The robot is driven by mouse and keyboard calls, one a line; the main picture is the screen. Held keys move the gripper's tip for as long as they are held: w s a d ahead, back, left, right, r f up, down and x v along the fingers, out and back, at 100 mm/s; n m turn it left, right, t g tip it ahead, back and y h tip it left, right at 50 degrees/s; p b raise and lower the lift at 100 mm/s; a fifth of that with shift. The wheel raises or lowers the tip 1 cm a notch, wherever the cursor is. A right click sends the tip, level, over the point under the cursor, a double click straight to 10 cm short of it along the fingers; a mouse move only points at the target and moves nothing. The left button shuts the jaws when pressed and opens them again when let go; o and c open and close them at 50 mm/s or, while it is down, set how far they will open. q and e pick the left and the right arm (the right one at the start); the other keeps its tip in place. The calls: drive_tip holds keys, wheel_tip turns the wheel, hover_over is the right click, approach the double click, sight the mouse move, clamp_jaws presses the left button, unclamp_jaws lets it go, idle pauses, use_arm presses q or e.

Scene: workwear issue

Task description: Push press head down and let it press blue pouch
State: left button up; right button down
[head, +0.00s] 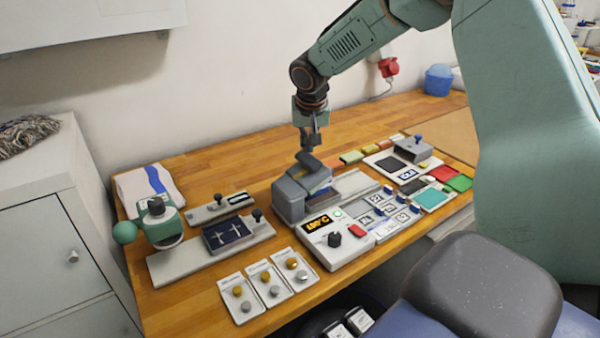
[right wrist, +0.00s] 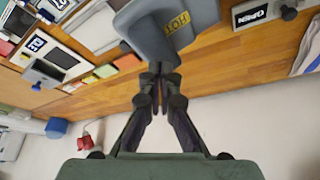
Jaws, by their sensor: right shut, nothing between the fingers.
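The heat press has a grey press head (head: 303,182), tilted up over its bed. It also shows in the right wrist view (right wrist: 150,38), with a yellow HOT label. My right gripper (head: 308,148) is shut and empty, pointing down just above the head's raised end. In the right wrist view the closed fingertips (right wrist: 158,72) are beside the head's edge; I cannot tell whether they touch. A sliver of blue (head: 322,191) shows under the head; I cannot tell for sure that it is the blue pouch. My left gripper is not in view.
A control panel (head: 325,225) with a lit display stands in front of the press. A jig holding a dark blue piece (head: 228,233) and a green hand press (head: 160,222) stand to the left. Button cards (head: 270,281) lie at the front edge.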

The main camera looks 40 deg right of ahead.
drive_tip(key=shift+w+d+f, duration=0.25)
drive_tip(key=shift+d, duration=0.1)
drive_tip(key=shift+s+a+r, duration=0.15)
drive_tip(key=shift+s+a, duration=0.05)
drive_tip(key=shift+a, duration=0.1)
drive_tip(key=shift+w+d+f, duration=0.15)
drive_tip(key=shift+d+f, duration=0.3)
drive_tip(key=shift+f, duration=0.05)
drive_tip(key=shift+b, duration=0.3)
